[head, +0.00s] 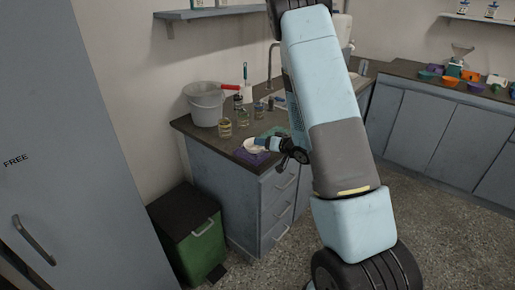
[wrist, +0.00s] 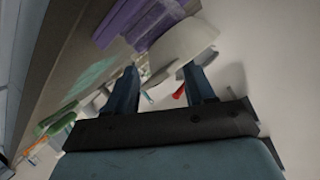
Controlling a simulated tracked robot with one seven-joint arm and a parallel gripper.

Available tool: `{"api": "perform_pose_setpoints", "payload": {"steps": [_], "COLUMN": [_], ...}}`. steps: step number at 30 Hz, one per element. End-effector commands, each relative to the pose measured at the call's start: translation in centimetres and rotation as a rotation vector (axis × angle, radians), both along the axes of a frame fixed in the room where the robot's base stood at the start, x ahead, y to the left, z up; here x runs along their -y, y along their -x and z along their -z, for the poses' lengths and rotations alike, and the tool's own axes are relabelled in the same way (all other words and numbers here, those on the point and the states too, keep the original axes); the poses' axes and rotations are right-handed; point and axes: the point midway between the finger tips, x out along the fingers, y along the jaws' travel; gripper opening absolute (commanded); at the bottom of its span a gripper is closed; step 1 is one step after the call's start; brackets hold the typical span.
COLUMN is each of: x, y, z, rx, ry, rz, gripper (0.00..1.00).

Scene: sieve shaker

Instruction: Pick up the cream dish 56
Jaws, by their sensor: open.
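The cream dish (head: 251,147) stands near the front of the dark counter, at or on a purple item (head: 247,158). My gripper (head: 264,143) is right beside the dish, reaching in from the right. In the wrist view the dish (wrist: 187,40) lies just beyond the fingertips, tilted in the picture and nearest the right finger. My gripper (wrist: 162,71) is open, with its two fingers apart. I cannot tell whether a finger touches the dish or whether its rim is between the fingers.
A grey bucket (head: 206,107) and glass jars (head: 225,128) stand behind the dish on the counter (head: 190,125). A green item (head: 273,132) lies close to my gripper. A green bin (head: 196,235) is on the floor in front. A tap (head: 270,62) rises behind.

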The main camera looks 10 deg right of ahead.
Motion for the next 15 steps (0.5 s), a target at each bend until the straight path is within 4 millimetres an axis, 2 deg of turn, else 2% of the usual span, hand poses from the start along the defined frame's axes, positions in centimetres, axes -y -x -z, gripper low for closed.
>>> {"api": "perform_pose_setpoints", "payload": {"steps": [6,13,15], "x": [-0.9,-0.9,-0.9], "y": [-1.7,-1.8,-1.8], "z": [0.6,0.6,0.6], "rx": [0.001,0.001,0.001], "ry": [0.000,0.000,0.000], "rz": [-0.001,0.000,0.000], "gripper": [0.54,0.54,0.49]}}
